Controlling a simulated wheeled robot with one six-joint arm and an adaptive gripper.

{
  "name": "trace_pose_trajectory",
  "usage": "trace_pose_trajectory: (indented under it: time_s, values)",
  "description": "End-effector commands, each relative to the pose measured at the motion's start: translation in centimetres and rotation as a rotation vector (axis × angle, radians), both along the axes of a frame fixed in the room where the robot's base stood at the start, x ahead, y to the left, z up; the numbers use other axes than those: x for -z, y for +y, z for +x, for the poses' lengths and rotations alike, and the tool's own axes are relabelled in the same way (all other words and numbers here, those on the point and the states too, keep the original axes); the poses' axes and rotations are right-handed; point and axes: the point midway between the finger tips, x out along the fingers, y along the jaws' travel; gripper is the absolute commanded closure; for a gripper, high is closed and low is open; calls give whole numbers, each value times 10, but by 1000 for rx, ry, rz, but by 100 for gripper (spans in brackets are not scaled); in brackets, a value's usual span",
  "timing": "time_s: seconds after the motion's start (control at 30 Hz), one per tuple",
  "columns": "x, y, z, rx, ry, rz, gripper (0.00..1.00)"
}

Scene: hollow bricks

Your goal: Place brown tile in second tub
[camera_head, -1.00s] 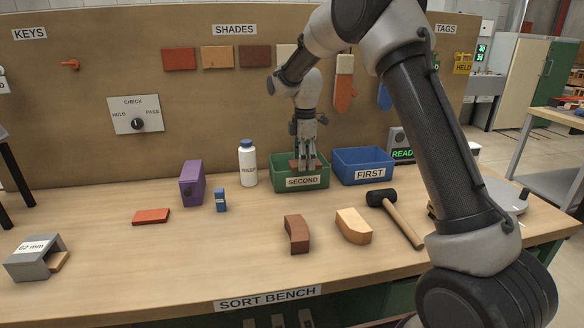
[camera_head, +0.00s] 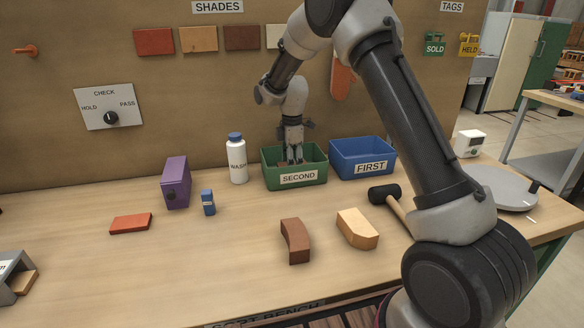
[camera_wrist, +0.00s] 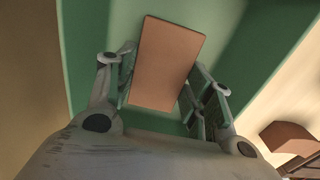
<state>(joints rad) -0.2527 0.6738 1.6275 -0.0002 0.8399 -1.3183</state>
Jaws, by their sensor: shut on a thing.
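My gripper (camera_head: 291,160) reaches down into the green tub labelled SECOND (camera_head: 298,178). It is shut on a flat brown tile (camera_wrist: 167,62), which shows between the fingers in the wrist view. The tile is slightly tilted in that view, with the tub's green inside (camera_wrist: 95,35) around it. In the head view the tub's front wall and the fingers hide most of the tile, and I cannot tell whether it touches the tub floor.
The blue tub labelled FIRST (camera_head: 364,169) stands close on the right, a white bottle (camera_head: 237,165) on the left. An orange-red tile (camera_head: 130,223) lies left.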

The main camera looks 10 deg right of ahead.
Motion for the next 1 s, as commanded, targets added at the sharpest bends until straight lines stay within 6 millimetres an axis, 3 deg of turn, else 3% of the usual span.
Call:
trace_pose_trajectory:
  time_s: [0.1, 0.47, 0.5, 0.6, 1.0]
  values:
    - [18, 0, 0, 0, 1, 0, 77]
    - [23, 0, 0, 0, 1, 0, 77]
    - [23, 0, 0, 0, 1, 0, 45]
    - [23, 0, 0, 0, 0, 0, 27]
    - [18, 0, 0, 0, -1, 0, 27]
